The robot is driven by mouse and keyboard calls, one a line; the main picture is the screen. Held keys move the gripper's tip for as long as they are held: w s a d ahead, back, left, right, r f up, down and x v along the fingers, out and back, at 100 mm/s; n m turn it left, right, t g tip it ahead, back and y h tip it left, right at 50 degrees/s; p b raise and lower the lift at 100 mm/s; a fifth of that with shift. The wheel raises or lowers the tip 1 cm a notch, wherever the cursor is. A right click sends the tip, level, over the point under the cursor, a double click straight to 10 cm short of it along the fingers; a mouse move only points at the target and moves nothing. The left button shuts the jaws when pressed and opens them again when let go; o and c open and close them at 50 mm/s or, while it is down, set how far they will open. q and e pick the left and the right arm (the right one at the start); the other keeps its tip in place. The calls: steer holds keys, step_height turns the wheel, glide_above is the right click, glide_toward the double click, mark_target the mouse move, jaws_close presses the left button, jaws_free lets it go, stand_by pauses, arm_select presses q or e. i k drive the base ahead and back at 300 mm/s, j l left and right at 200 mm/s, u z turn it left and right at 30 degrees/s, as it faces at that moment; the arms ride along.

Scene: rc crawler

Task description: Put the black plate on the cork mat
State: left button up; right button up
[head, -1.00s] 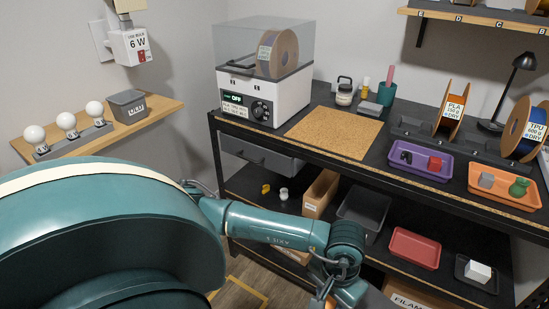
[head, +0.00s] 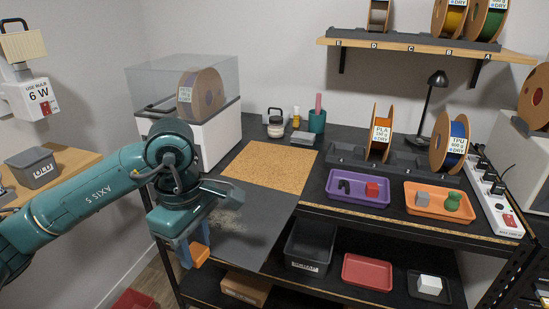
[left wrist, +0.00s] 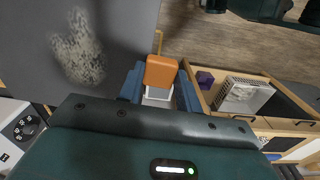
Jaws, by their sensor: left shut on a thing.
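The black plate (head: 258,232) is a flat dark grey sheet with a pale smudge. In the head view it overlaps the bench's front edge and the near edge of the cork mat. My left gripper (head: 196,252) is shut at the plate's left side. The cork mat (head: 272,166) lies bare on the bench, beyond the plate. My right gripper is not in view.
The dryer box (head: 215,138) with a clear lid stands left of the mat. Bins fill the shelf below.

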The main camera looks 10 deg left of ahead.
mark_target(271, 164)
steer(key=i, duration=1.25)
